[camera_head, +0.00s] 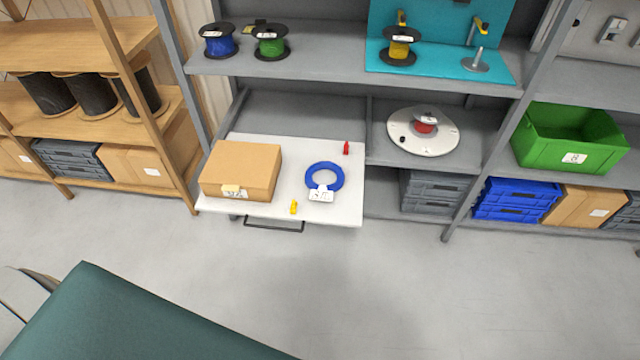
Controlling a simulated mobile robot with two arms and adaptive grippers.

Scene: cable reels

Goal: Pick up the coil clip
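A blue ring-shaped coil (311,174) lies flat on the white pull-out board (262,210), with a white label (321,194) at its front. A small yellow piece (294,207) stands near the board's front edge, left of the coil. A small red piece (346,148) stands behind the coil to the right. Both are small and apart from the coil; I cannot tell for certain which is the coil clip. Neither of my grippers shows in this view.
A cardboard box (243,166) fills the board's left side. The board juts from a grey shelf with spools, a round white turntable (398,140) and a green crate (560,150). A dark green surface (140,315) is in the near left. The floor before the board is clear.

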